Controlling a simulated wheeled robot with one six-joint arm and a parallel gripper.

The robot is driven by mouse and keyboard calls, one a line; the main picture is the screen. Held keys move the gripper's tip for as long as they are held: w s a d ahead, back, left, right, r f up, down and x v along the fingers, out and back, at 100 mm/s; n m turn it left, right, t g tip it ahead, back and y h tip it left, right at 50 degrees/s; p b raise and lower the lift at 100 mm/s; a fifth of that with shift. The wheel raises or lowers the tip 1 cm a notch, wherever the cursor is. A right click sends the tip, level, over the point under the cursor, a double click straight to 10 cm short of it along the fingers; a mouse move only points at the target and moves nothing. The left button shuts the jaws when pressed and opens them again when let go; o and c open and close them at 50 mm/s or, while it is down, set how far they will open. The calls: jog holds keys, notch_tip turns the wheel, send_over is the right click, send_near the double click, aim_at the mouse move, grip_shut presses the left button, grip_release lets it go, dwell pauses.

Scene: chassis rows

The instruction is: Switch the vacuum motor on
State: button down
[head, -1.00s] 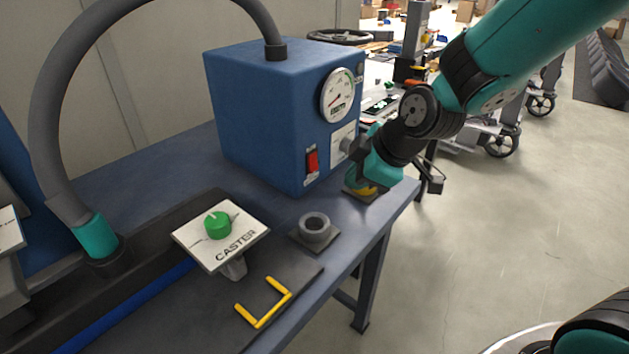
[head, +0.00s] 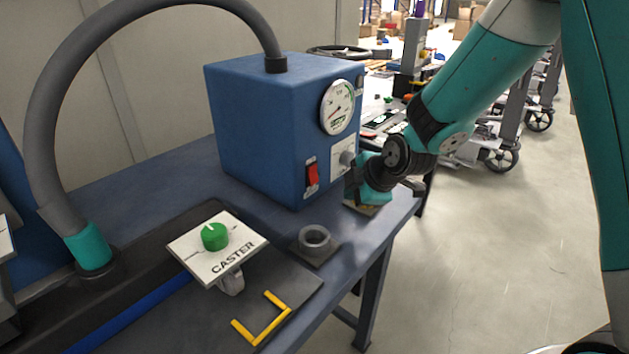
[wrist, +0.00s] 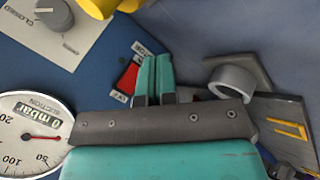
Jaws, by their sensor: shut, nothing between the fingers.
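The blue vacuum unit (head: 250,130) stands on the bench, with a red rocker switch (head: 312,174) low on its front face. The switch also shows in the wrist view (wrist: 128,78), just left of my finger tips. My gripper (head: 352,186) is at the right of the front face, near the grey knob (head: 347,158). In the wrist view its teal fingers (wrist: 154,60) are together and empty. They appear beside the switch; I cannot tell whether they touch the panel. The round gauge (head: 338,107) has a red needle, and its readout shows 0 mbar in the wrist view (wrist: 40,118).
A grey hose (head: 45,120) arches from the unit's top to the bench's left. A yellow part (wrist: 100,8) is close in the wrist view.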

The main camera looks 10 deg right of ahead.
jog(key=shift+w+a+f, duration=0.2)
jog(key=shift+w+a, duration=0.7)
jog(key=shift+w, duration=0.35)
jog(key=shift+w+a+f, duration=0.2)
jog(key=shift+w+a, duration=0.7)
jog(key=shift+w, duration=0.3)
jog(key=shift+w+a, duration=0.25)
jog(key=shift+w, duration=0.1)
jog(key=shift+w+a, duration=0.2)
jog(key=shift+w, duration=0.05)
dwell(0.8)
jog(key=shift+s+d, duration=0.1)
jog(key=shift+s+d, duration=0.35)
jog(key=shift+s, duration=0.2)
jog(key=shift+s+d+r+b, duration=0.2)
jog(key=shift+s+d, duration=0.55)
jog(key=shift+s, duration=0.25)
jog(key=shift+s+d+r+b, duration=0.15)
jog(key=shift+s+d, duration=0.6)
jog(key=shift+s, duration=0.25)
